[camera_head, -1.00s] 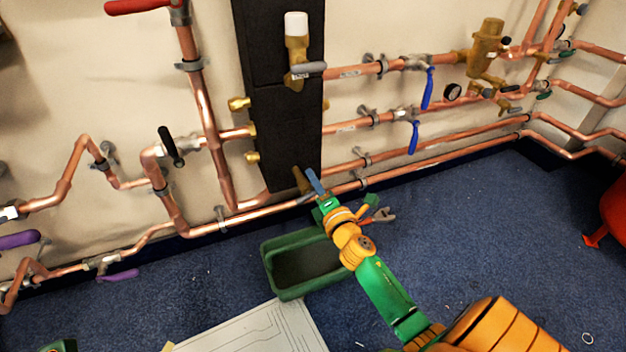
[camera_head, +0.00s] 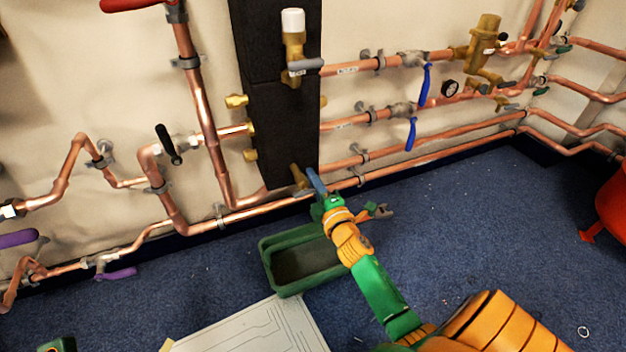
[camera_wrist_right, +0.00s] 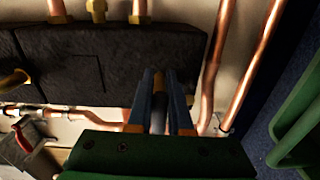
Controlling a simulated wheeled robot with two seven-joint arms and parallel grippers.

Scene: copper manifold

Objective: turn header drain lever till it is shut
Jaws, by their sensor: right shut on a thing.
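The black header block (camera_head: 285,130) stands against the wall, with a brass drain valve (camera_head: 298,177) at its bottom end. My right gripper (camera_head: 312,173) reaches up to this valve from the lower right. The brass of the valve (camera_wrist_right: 158,80) shows just beyond the fingertips. The fingers hide most of the lever in the head view, so its exact angle is hard to tell.
A green tub (camera_head: 268,262) stands on the blue carpet below the valve. Pliers (camera_head: 375,211) show close beside my right wrist. Copper pipes (camera_head: 350,162) run along the wall close to the gripper. A paper drawing (camera_head: 250,328) lies in front.

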